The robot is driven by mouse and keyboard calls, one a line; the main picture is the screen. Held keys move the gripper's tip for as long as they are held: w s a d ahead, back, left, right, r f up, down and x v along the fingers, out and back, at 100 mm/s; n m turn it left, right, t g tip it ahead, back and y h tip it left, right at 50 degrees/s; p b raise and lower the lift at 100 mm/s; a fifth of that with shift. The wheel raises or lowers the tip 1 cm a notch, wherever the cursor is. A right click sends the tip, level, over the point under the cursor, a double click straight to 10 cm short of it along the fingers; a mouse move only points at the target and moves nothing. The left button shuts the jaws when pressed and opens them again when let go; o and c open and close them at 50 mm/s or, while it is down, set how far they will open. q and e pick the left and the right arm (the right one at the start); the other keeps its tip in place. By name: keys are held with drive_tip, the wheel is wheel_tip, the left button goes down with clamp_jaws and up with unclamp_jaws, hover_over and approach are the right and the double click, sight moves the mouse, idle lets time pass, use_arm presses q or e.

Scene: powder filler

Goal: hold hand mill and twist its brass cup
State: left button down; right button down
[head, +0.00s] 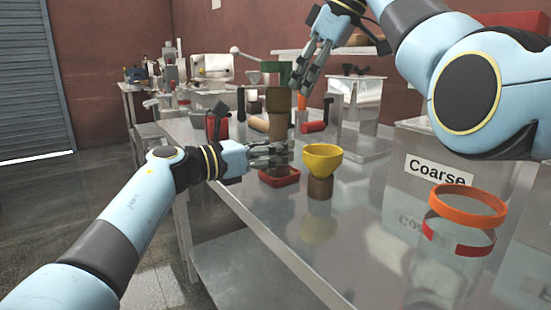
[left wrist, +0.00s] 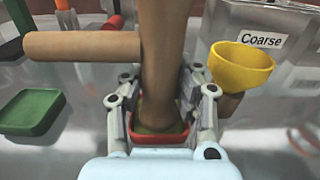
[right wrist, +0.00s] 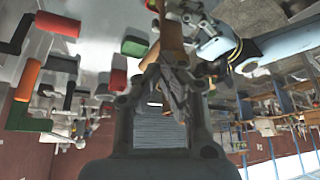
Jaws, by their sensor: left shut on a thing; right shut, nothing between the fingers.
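The hand mill (head: 277,126) stands upright as a tall brown wooden body. My left gripper (head: 283,152) is shut on the lower body, with one finger on each side. The left wrist view shows the wooden body (left wrist: 166,50) between those fingers, above a red tray (left wrist: 145,138). My right gripper (head: 309,88) is shut and empty, to the right of the mill's top and apart from it. The right wrist view shows its fingers closed together (right wrist: 172,72).
A yellow funnel (head: 323,158) on a brown base stands just right of the mill. A box labelled "Coarse" (head: 400,190) and an orange-rimmed jar (head: 466,205) are further right. Red-handled cranks (head: 315,127) lie behind. The front table top is clear.

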sight(284, 109)
drive_tip(key=shift+a+f, duration=0.15)
idle(0.5)
drive_tip(key=shift+s+a, duration=0.1)
drive_tip(key=shift+s, duration=0.2)
drive_tip(key=shift+s+a, duration=0.25)
drive_tip(key=shift+s, duration=0.45)
drive_tip(key=shift+s+a, duration=0.25)
drive_tip(key=shift+s, duration=0.1)
drive_tip(key=shift+s+a, duration=0.1)
idle(0.4)
wheel_tip(284, 109, up, 6)
drive_tip(key=w+d+r, duration=0.1)
drive_tip(key=w+d, duration=0.1)
drive_tip(key=w, duration=0.1)
wheel_tip(284, 109, down, 7)
drive_tip(key=shift+a, duration=0.15)
idle(0.4)
